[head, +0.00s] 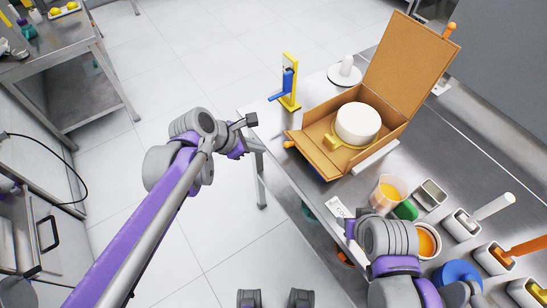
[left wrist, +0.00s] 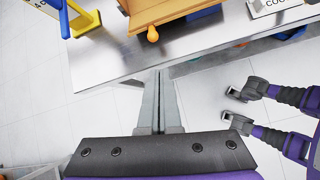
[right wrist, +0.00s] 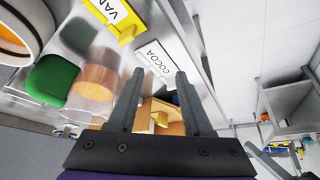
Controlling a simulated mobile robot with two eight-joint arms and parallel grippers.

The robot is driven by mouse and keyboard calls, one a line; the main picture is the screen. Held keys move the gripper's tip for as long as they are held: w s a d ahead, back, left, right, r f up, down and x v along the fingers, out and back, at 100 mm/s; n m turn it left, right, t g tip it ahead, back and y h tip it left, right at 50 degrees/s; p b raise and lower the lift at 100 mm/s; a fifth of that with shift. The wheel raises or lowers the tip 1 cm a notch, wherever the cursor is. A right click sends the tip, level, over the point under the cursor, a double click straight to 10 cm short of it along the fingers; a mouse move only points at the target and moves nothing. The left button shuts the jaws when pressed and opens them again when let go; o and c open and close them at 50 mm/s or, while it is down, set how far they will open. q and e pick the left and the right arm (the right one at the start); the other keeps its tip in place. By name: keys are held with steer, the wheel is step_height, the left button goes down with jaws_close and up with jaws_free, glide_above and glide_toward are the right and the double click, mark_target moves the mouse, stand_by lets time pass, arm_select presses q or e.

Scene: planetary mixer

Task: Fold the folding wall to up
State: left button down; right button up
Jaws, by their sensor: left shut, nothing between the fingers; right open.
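A brown cardboard box (head: 389,137) stands on the steel table with a round white cake (head: 357,124) inside. Its tall back wall (head: 412,62) stands up, with an orange knob (head: 449,30) at its top corner. The front-left wall (head: 310,155) seems to lean outward; an orange knob (head: 289,144) sticks out from it. The knob also shows in the left wrist view (left wrist: 153,34). My left gripper (head: 262,147) is shut and empty, just short of this knob, not touching it. My right gripper (right wrist: 159,72) is open and empty by the front table edge near the COCOA card.
A yellow and blue stand (head: 288,85) is left of the box. Cups, a green item (head: 405,210), an orange-filled bowl (head: 428,241) and metal containers crowd the table's right front.

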steer(key=shift+s+a+f, duration=0.1)
steer(key=shift+s+f, duration=0.05)
steer(key=shift+s, duration=0.15)
arm_select(q)
steer(key=w+d+f+n, duration=0.1)
steer(key=d+f, duration=0.1)
steer(key=w+d+f+n, duration=0.1)
steer(key=w+d+f, duration=0.1)
steer(key=f, duration=0.1)
steer(key=w+d+f, duration=0.2)
steer(key=shift+w+f+n+h+b, duration=0.1)
steer(key=shift+f+n+h+b, duration=0.2)
steer(key=shift+f+n, duration=0.1)
arm_select(e)
steer(key=shift+f, duration=0.3)
arm_select(q)
steer(key=shift+a+r, duration=0.15)
steer(key=shift+r, duration=0.05)
arm_select(e)
steer(key=shift+r, duration=0.1)
